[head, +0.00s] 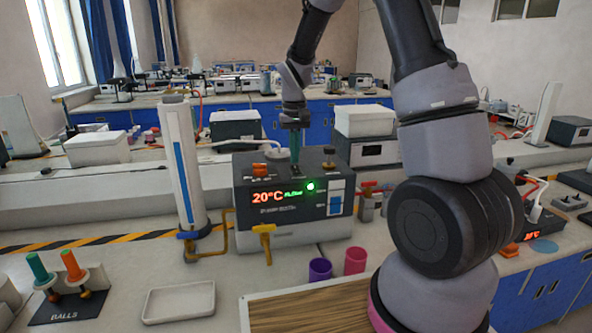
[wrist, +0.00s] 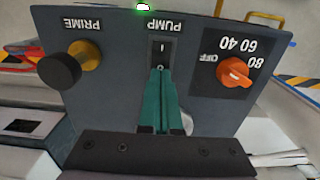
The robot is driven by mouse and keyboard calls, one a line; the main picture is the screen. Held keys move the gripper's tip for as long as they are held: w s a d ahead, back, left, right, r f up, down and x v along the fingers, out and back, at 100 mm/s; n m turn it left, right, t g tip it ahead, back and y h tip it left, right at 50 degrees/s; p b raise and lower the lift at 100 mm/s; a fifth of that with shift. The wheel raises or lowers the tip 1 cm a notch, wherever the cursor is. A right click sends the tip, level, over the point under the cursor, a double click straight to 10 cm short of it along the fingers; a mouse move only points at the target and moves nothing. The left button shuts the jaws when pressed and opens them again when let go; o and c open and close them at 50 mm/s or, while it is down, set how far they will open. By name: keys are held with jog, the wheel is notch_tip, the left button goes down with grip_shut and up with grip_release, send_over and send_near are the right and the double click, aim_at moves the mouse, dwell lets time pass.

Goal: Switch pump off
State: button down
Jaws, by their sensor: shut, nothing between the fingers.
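The grey bath unit (head: 290,215) stands on the bench in the head view, its front reading 20°C in red beside a lit green lamp (head: 310,186). In the wrist view its top panel is upside down. The black PUMP rocker switch (wrist: 159,48) sits in the middle, with a "I" mark on its visible end. My gripper (head: 295,152) is above the unit's top. Its green fingers are shut and empty, and in the wrist view the tips (wrist: 161,72) are at the switch, hiding its near end. I cannot tell whether they touch it.
A black PRIME knob (wrist: 60,70) is left of the switch, and an orange dial (wrist: 235,72) is right. Purple (head: 320,270) and pink (head: 355,260) cups stand in front, near a white tray (head: 180,302).

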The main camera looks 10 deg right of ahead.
jog(key=shift+f, duration=0.75)
jog(key=shift+r, duration=3.6)
jog(key=s+d+r+m+t+y, duration=0.1)
jog(key=s+d+r+m+t, duration=0.2)
jog(key=s+r, duration=0.9)
jog(key=s+d+r+t, duration=0.1)
jog(key=s+r+t, duration=0.1)
jog(key=s, duration=0.4)
jog(key=s+d+r+m+t+y, duration=0.1)
jog(key=s+r+t, duration=0.1)
jog(key=s, duration=0.5)
jog(key=shift+d+r, duration=0.4)
jog(key=shift+r, duration=0.2)
jog(key=shift+s+d, duration=0.1)
